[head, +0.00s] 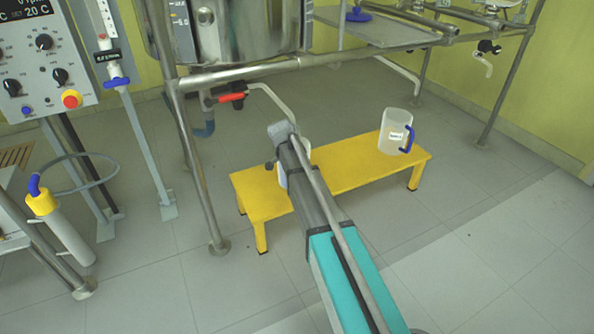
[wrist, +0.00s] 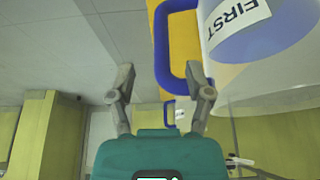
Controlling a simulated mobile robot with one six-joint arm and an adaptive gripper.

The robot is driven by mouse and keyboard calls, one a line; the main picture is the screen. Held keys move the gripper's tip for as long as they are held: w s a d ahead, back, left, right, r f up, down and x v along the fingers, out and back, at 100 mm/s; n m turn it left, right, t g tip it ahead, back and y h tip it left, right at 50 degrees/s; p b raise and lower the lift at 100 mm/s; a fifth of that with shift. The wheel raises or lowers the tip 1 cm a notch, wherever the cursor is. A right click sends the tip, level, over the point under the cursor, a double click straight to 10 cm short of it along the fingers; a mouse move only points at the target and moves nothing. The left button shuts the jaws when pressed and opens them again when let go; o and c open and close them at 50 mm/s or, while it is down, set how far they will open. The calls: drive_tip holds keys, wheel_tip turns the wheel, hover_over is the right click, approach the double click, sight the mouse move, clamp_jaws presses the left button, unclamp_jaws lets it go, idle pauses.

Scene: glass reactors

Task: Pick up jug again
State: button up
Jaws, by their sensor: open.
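A clear jug (wrist: 262,75) with a blue handle (wrist: 163,45) and a label reading "FIRST" is close in the wrist view, at the upper right. My gripper (wrist: 158,82) is open, with its fingers apart, and nothing is held. The handle lies just ahead of the fingers, overlapping the right one in the picture; I cannot tell if they touch. In the head view my arm hides most of this jug (head: 282,177) and the gripper. A second translucent jug (head: 394,131) with a blue handle stands upright at the bench's right end; its handle (wrist: 170,112) also shows between the fingers.
The yellow bench (head: 345,168) stands on a grey tiled floor (head: 440,240). A steel frame post (head: 196,160) and a red valve handle (head: 231,97) are behind and left of it. A control panel (head: 42,55) is at far left. Floor in front and right is clear.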

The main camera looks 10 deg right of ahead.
drive_tip(key=shift+b+x, duration=2.4)
drive_tip(key=shift+x, duration=0.2)
drive_tip(key=shift+w, duration=0.2)
clamp_jaws()
